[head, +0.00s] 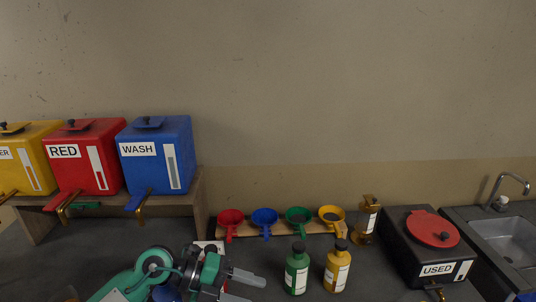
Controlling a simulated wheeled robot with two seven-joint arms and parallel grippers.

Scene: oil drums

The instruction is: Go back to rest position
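My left gripper (256,290) is at the bottom centre of the head view, on the green arm that comes in from the lower left. The lower finger is partly cut off by the bottom edge. My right gripper is not in view.
A yellow bottle (337,268) stands beside the green one. Behind is a wooden rack (285,229) with colored funnels, and an amber bottle (366,220). A black USED box (410,240) and a sink (510,237) are right. Yellow, red and blue drums stand on a shelf (202,195) left.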

